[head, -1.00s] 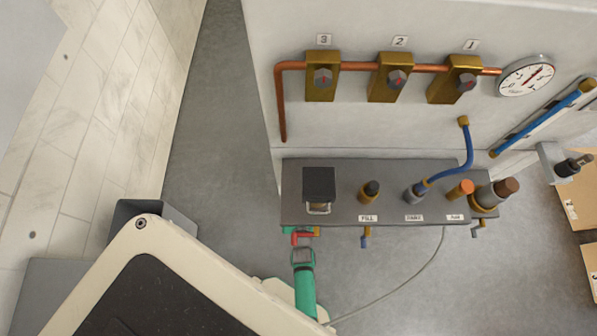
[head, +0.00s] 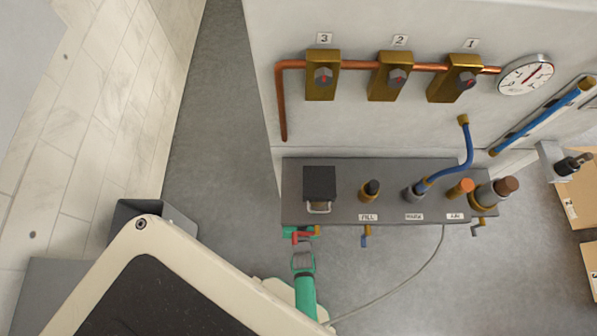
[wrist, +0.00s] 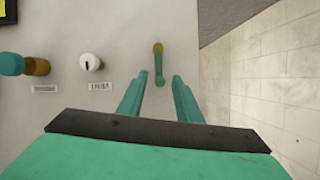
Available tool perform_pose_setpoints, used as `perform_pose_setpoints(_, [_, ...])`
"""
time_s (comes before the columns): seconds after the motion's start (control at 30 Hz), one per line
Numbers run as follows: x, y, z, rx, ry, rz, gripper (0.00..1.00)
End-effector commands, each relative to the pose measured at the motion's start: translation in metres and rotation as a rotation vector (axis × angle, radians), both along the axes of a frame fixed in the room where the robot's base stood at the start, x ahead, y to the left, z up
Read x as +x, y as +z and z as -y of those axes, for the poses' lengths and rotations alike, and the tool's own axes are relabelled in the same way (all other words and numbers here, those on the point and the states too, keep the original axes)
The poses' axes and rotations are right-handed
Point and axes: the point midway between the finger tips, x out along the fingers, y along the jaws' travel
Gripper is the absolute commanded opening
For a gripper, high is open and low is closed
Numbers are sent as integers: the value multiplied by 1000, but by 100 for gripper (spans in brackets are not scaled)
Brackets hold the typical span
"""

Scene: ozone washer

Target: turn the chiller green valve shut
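The green valve handle (wrist: 159,68) shows in the wrist view, hanging straight down from a brass fitting on a pale panel. My gripper (wrist: 156,82) is open, its two green fingers spread to the left and right of the handle's lower end, with gaps on both sides. I cannot tell whether the handle is between the fingers in depth. In the head view my gripper (head: 301,247) is just below the grey box's front edge, close to small red, green and brass fittings there; the valve itself is hard to make out.
In the wrist view a white knob (wrist: 91,62) and a teal-and-brass fitting (wrist: 36,66) lie left of the valve. A tiled wall (wrist: 275,70) is at right. In the head view, the grey box (head: 340,213) has fittings on top and a thin cable (head: 434,258) hanging below.

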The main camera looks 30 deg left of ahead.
Motion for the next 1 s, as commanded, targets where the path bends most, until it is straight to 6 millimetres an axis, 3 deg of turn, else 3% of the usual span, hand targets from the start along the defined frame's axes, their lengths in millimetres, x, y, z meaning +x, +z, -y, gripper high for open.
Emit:
perform_pose_setpoints(0.3, [-44, 20, 33, -2, -4, -2, 32])
perform_pose_setpoints(0.5, [-61, 29, 45, -1, -4, -2, 32])
perform_pose_setpoints(1.0, [-67, 33, 50, 0, -7, -3, 32])
